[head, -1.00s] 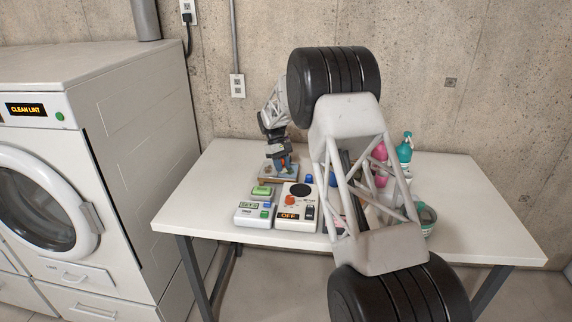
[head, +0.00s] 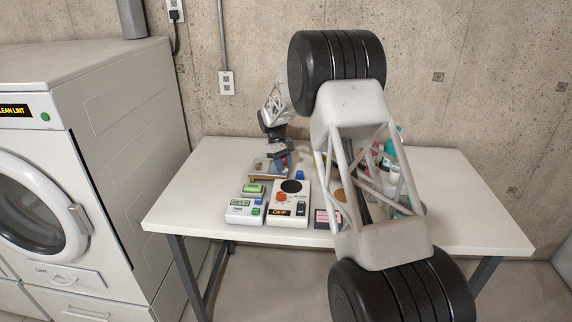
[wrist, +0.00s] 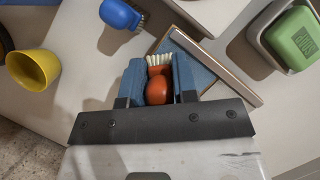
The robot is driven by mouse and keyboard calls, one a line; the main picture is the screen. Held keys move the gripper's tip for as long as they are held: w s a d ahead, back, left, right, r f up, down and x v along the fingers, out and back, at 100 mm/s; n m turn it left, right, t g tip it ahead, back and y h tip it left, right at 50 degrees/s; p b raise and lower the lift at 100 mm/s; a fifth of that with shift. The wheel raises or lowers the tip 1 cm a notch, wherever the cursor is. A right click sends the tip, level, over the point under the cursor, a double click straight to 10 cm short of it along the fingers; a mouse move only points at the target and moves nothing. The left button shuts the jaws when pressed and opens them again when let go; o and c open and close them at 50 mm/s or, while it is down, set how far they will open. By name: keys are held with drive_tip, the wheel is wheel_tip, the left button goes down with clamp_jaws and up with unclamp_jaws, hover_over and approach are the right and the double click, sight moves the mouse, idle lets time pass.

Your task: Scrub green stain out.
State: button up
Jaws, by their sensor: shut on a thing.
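My gripper (wrist: 158,82) is shut on an orange-red brush (wrist: 157,90) with cream bristles in the wrist view. The bristles point away from my wrist, over or against a blue cloth-like panel (wrist: 195,65) with a pale wooden edge. I cannot tell whether they touch it. In the head view my gripper (head: 283,160) is small, at the framed panel (head: 260,170) on the table's back left. The green stain cannot be made out; my gripper and the brush hide part of the panel.
A blue brush (wrist: 122,15), a yellow cup (wrist: 32,68) and a green block (wrist: 293,38) in a grey dish lie around the panel. A control box (head: 290,203) reading OFF stands in front. Bottles (head: 390,150) are partly behind my arm. The table's left front (head: 190,205) is clear.

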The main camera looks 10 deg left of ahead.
sight(275, 170)
drive_tip(key=shift+a, duration=0.85)
drive_tip(key=shift+a+f, duration=0.15)
drive_tip(key=shift+a, duration=0.6)
drive_tip(key=shift+a+r, duration=0.2)
drive_tip(key=shift+a, duration=0.5)
wheel_tip(275, 170, up, 8)
drive_tip(key=shift+d, duration=0.1)
drive_tip(key=w+d, duration=0.3)
drive_tip(key=d, duration=0.3)
drive_tip(key=shift+d, duration=0.2)
drive_tip(key=shift+f, duration=0.1)
drive_tip(key=shift+f, duration=0.1)
